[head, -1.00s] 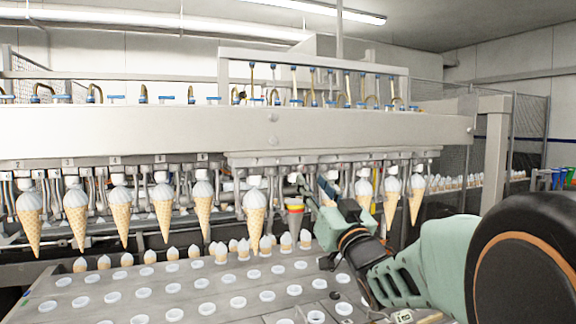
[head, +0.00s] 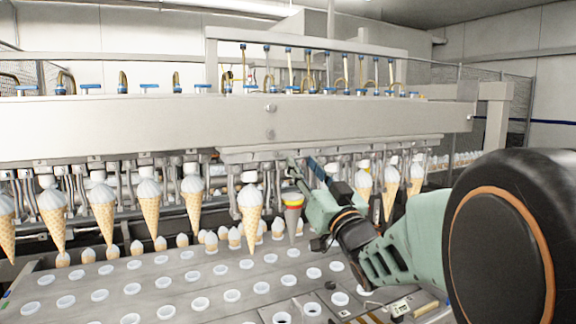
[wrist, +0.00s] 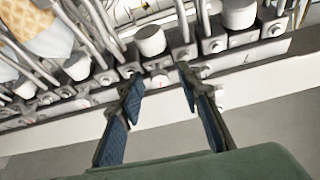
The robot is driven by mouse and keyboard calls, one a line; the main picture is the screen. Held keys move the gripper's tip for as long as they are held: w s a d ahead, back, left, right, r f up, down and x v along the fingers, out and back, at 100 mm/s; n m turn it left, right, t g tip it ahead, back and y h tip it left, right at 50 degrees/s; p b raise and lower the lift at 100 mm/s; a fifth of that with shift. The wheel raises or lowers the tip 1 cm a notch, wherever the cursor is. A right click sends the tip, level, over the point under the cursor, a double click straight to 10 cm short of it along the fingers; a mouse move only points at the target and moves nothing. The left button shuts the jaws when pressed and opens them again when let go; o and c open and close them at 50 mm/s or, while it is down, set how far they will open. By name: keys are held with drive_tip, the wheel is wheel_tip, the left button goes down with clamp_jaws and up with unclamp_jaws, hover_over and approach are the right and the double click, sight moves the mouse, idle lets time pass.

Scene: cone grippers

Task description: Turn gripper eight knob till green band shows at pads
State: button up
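My gripper (head: 305,166) reaches up to the underside of the rail of cone grippers (head: 330,152) in the head view. In the wrist view my gripper (wrist: 160,78) has its two blue-padded fingers spread, with nothing held between them. A white cylindrical knob (wrist: 150,40) stands just beyond the gap, apart from the fingers.
More white knobs stand either side in the wrist view (wrist: 238,14), (wrist: 77,66), among metal rods. Cones with white tops hang along the rail, one close left of the grey cone (head: 250,212). A tray with white-rimmed holes (head: 215,286) lies below.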

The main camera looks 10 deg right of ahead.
drive_tip(key=shift+c, duration=0.5)
clamp_jaws()
drive_tip(key=shift+f+b, duration=0.1)
drive_tip(key=shift+b, duration=0.2)
drive_tip(key=n+y+b, duration=0.1)
drive_tip(key=n+b, duration=0.1)
drive_tip(key=b, duration=0.1)
drive_tip(key=shift+d+f, duration=0.1)
drive_tip(key=shift+n+y+b, duration=0.5)
drive_tip(key=shift+n+b, duration=0.25)
drive_tip(key=shift+n, duration=0.05)
drive_tip(key=shift+r, duration=0.25)
drive_tip(key=shift+o, duration=0.5)
unclamp_jaws()
